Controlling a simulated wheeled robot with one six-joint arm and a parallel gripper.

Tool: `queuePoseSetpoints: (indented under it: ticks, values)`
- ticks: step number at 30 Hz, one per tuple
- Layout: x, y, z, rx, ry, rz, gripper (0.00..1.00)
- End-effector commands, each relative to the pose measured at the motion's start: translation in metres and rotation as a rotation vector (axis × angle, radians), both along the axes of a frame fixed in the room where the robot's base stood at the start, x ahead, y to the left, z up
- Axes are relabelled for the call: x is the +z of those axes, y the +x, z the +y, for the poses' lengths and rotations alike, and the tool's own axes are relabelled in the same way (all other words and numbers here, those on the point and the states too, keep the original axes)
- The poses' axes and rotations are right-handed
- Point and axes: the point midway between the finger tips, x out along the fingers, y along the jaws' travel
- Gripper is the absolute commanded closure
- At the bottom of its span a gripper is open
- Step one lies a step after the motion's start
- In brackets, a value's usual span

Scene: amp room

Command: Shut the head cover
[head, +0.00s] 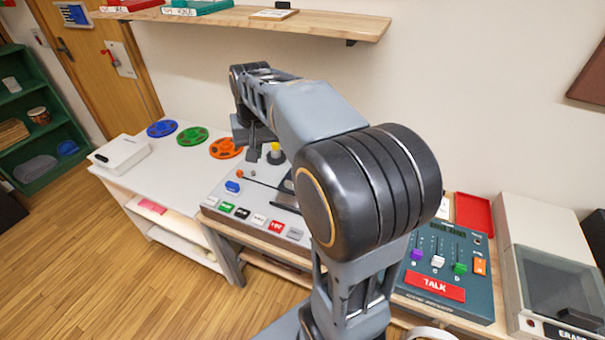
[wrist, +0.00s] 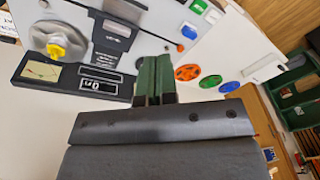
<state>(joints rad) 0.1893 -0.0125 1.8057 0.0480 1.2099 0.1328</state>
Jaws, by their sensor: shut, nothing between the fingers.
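The tape machine (head: 222,199) has a light top, a row of coloured buttons along its front and a yellow hub (head: 276,152). My arm hides much of it. In the wrist view, a dark grey block (wrist: 113,42) with a small white label stands on its top, beside the yellow-hubbed reel (wrist: 58,48). This block looks like the head cover; its hinge position is hard to tell. My gripper (wrist: 154,82) has green finger pads, is shut and empty, and sits just below and right of the block in that view. Touching cannot be told.
A meter (wrist: 42,71) and a counter (wrist: 101,86) lie near the fingers. Blue, green and orange reels (head: 226,148) lie on the white table left of the machine. A mixing desk (head: 440,265) stands to its right. A wooden shelf (head: 330,25) hangs above.

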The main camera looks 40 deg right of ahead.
Motion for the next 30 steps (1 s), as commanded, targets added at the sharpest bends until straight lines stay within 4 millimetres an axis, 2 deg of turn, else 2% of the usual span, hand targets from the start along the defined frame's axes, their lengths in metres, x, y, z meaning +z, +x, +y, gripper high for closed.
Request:
queuePoseSetpoints:
  ticks: [1,6,9,12,16,21,24,30]
  values:
    - [0.001,0.024,-0.021,-0.06,0.018,0.039,1.0]
    - [-0.013,0.087,-0.088,-0.242,0.085,0.15,1.0]
    - [-0.034,0.111,-0.129,-0.339,0.125,0.214,1.0]
    - [-0.06,0.124,-0.166,-0.427,0.164,0.273,1.0]
    - [-0.095,0.127,-0.205,-0.524,0.207,0.339,1.0]
    - [-0.133,0.119,-0.238,-0.609,0.25,0.399,1.0]
    - [-0.148,0.112,-0.25,-0.644,0.265,0.421,1.0]
    - [-0.165,0.105,-0.258,-0.673,0.281,0.443,1.0]
